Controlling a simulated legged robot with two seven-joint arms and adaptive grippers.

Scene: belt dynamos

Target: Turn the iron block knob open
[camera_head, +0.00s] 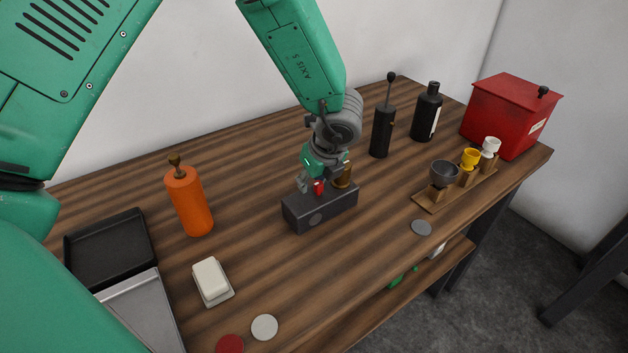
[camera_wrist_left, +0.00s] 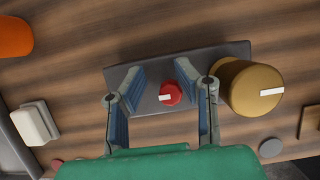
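The dark grey iron block (camera_head: 320,210) lies on the wooden table near the middle of the head view. It also shows in the left wrist view (camera_wrist_left: 150,66). A small red knob (camera_wrist_left: 171,94) with a white mark sits on its top. A brass cylinder (camera_wrist_left: 262,88), also with a white mark, is at the block's right end. My left gripper (camera_head: 312,184) points down just above the block. Its two blue fingers are apart, with the red knob in view between them, nearer the right finger; I cannot tell whether they touch it. My right gripper is not in view.
An orange cylinder (camera_head: 190,205) and a white block (camera_head: 211,280) stand left of the iron block. Dark cylinders (camera_head: 382,132) stand behind. A wooden rack of cups (camera_head: 433,201) and a red box (camera_head: 505,115) are at right. A black tray (camera_head: 108,247) is at left.

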